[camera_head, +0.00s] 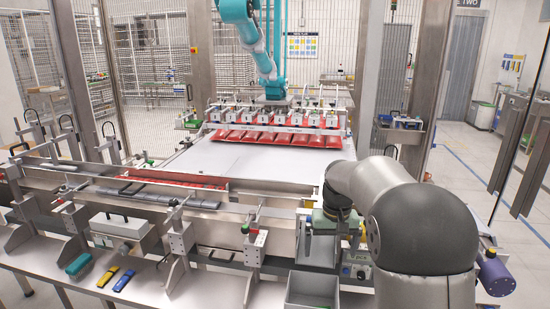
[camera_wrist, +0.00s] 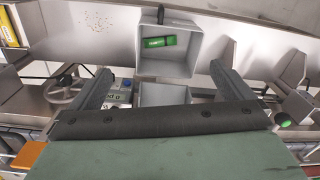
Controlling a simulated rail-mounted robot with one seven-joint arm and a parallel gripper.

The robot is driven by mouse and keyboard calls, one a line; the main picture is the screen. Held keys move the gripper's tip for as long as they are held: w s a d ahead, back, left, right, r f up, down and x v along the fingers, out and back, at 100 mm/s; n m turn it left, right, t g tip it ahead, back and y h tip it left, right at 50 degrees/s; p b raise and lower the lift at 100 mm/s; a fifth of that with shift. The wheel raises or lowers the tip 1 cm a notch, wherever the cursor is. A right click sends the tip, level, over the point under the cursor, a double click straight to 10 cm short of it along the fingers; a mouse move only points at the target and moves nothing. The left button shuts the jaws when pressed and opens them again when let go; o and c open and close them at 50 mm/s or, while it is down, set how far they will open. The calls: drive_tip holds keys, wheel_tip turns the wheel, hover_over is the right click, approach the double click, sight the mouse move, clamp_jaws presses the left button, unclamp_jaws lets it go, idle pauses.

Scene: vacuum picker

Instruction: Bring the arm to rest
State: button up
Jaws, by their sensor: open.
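My grey arm (camera_head: 415,215) reaches in from the right in the head view. It bends down toward the front edge of the conveyor bench. My gripper (camera_wrist: 161,72) shows in the wrist view with its two dark fingers spread wide and nothing between them. A grey bin (camera_wrist: 190,66) lies beyond the fingertips in that view, with a green lettered object (camera_wrist: 158,42) inside it. Part of a second grey box (camera_wrist: 165,95) shows between the fingers. In the head view a grey bin (camera_head: 313,287) stands below my gripper, and its inside looks empty from there.
A teal arm (camera_head: 243,30) holds a suction bar over red packets (camera_head: 275,138) at the back. A conveyor with metal rails (camera_head: 150,190) crosses the left. Teal, yellow (camera_head: 108,277) and blue (camera_head: 124,280) tools lie at the front left. A purple knob (camera_head: 495,277) stands right of my arm.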

drive_tip(key=s+f, duration=0.2)
drive_tip(key=s, duration=2.9)
drive_tip(key=shift+s+a+f, duration=0.25)
drive_tip(key=shift+f, duration=0.1)
